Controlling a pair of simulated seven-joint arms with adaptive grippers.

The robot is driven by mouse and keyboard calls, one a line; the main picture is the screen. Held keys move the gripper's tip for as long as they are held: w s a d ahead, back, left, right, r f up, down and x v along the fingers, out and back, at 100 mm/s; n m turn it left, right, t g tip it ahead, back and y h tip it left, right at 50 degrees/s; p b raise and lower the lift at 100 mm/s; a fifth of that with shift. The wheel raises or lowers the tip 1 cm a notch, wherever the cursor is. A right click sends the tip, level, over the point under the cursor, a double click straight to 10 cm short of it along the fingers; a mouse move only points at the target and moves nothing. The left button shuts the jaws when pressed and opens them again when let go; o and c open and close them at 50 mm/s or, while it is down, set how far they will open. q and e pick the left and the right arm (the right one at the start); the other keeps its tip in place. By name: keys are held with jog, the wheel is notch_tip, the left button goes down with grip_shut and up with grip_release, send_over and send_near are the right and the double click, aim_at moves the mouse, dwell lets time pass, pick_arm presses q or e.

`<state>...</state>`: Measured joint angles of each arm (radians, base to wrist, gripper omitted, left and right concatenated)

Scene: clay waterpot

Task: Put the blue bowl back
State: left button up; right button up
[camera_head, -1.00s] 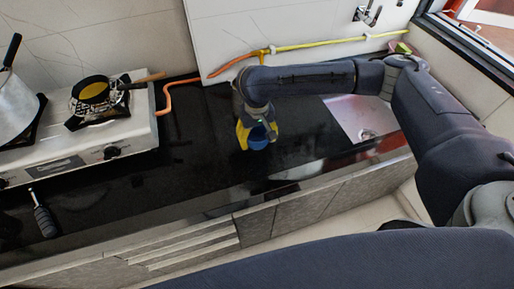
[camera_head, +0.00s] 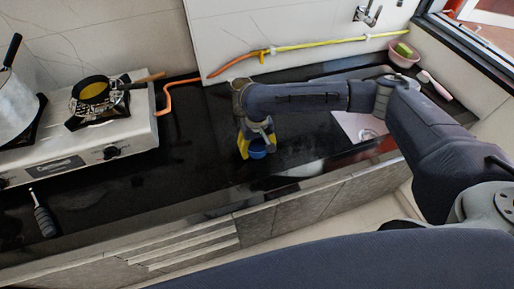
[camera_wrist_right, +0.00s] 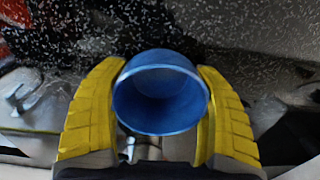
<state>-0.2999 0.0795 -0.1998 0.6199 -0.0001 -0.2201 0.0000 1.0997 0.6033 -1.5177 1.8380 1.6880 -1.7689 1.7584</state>
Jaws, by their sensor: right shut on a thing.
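The blue bowl (camera_head: 258,151) is small and round, over the black countertop in the head view. My right gripper (camera_head: 257,147) is shut on it, with yellow fingers on both sides. In the right wrist view the bowl (camera_wrist_right: 160,95) sits between the two yellow fingers of the right gripper (camera_wrist_right: 160,100), its open mouth facing the camera. In the head view the gripper hides part of the bowl. I cannot tell whether the bowl touches the counter. My left gripper is not in view.
A stove (camera_head: 75,150) with a pan (camera_head: 92,92) and a pot (camera_head: 15,105) stands at the left. A black-handled tool (camera_head: 43,215) lies before it. The black counter (camera_head: 185,170) is clear around the gripper's left.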

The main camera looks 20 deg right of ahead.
jog(key=o, duration=1.3)
jog(key=shift+f, duration=0.15)
notch_tip(320, 180, up, 12)
jog(key=shift+r, duration=0.2)
